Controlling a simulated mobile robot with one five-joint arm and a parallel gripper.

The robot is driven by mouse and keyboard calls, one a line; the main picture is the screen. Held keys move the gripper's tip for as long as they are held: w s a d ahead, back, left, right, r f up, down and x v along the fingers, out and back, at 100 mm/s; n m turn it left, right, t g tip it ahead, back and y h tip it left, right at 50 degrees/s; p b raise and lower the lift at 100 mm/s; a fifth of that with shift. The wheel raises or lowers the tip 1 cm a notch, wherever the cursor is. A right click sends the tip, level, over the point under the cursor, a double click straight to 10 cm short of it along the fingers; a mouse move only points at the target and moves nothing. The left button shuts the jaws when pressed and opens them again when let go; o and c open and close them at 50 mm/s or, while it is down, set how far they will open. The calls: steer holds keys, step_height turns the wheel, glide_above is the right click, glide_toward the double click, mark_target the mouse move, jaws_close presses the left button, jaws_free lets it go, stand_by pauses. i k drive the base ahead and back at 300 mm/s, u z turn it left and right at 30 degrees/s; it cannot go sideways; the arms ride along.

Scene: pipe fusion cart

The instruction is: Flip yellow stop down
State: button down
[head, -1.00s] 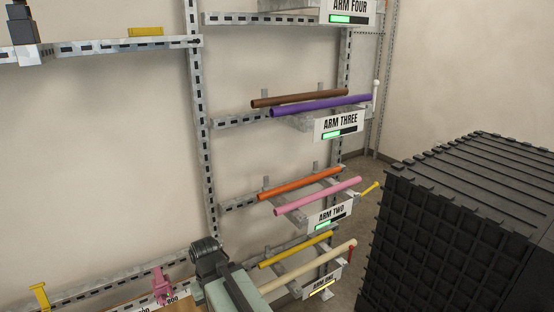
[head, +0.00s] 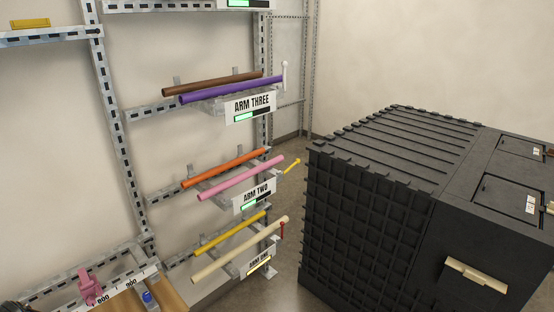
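The yellow stop (head: 291,166) is a short, thin bar at the outer right end of the ARM TWO rack arm (head: 238,207). It slants up and to the right, past the end of the pink pipe (head: 241,179). An orange pipe (head: 232,167) lies behind the pink one on the same arm. My gripper is not in view; only a dark part, likely of my arm, shows at the bottom left corner, well away from the stop.
A white stop (head: 284,75) stands upright on ARM THREE. A red stop (head: 282,230) is at ARM ONE's end. A large black ribbed box (head: 380,210) stands to the right, with a narrow floor gap beside the rack. A pink clamp-like piece (head: 88,286) is lower left.

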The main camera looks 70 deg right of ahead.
mark_target(297, 160)
steer(key=u, duration=0.15)
steer(key=k, duration=1.35)
steer(key=z, duration=1)
steer(key=i, duration=0.95)
steer(key=z, duration=0.05)
